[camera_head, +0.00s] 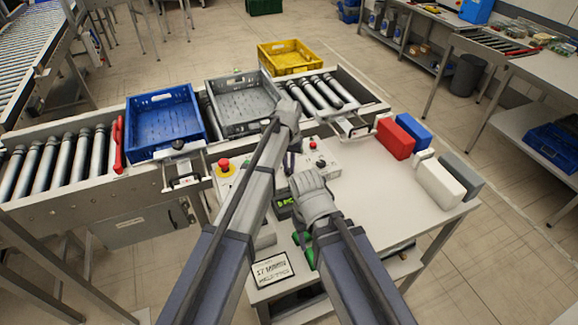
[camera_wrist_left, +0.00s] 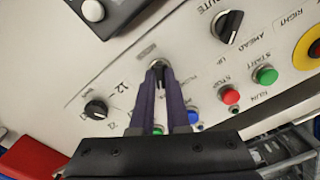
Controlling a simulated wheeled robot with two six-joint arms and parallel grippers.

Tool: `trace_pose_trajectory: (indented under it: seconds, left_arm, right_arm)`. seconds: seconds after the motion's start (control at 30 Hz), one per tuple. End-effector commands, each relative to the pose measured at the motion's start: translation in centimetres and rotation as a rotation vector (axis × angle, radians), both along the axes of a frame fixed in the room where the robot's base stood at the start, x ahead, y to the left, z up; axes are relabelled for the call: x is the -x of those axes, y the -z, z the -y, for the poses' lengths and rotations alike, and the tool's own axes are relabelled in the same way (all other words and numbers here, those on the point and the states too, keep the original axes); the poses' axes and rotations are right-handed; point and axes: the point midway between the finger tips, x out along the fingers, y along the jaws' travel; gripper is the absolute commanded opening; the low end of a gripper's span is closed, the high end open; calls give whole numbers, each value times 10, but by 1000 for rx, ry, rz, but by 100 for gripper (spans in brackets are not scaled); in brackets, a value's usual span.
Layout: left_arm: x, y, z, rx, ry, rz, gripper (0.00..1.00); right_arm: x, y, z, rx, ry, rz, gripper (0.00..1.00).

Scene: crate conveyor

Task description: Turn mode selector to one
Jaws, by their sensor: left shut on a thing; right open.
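The control panel (camera_head: 322,160) stands on the white table beside the conveyor. In the left wrist view its face (camera_wrist_left: 125,75) carries several dark selector knobs. My left gripper (camera_wrist_left: 160,78) is shut on a selector knob (camera_wrist_left: 158,64) in the middle of the panel; the fingers hide most of it, so its pointer setting and label cannot be read. Another black knob (camera_wrist_left: 96,107) is on the left, and the route knob (camera_wrist_left: 228,26) is above right. In the head view my left gripper (camera_head: 291,158) reaches down to the panel. My right gripper (camera_head: 308,184) is open, below it, over the table.
A red push button (camera_wrist_left: 230,96), a green one (camera_wrist_left: 265,75) and a blue one (camera_wrist_left: 193,116) sit close to the fingers. A blue crate (camera_head: 160,150) and a grey crate (camera_head: 242,128) are on the conveyor. Red (camera_head: 396,138) and white (camera_head: 438,186) blocks stand on the table's right.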

Motion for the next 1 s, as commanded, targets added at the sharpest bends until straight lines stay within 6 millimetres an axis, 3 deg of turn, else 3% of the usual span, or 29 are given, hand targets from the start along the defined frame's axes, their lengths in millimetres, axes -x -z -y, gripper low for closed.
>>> trace_pose_trajectory:
  seconds: [0.4,1.0]
  left_arm:
    - [0,0,0,0,195,-1,0]
    - [0,0,0,0,229,-1,0]
  right_arm:
    - [0,0,0,0,0,0,50]
    - [0,0,0,0,0,0,50]
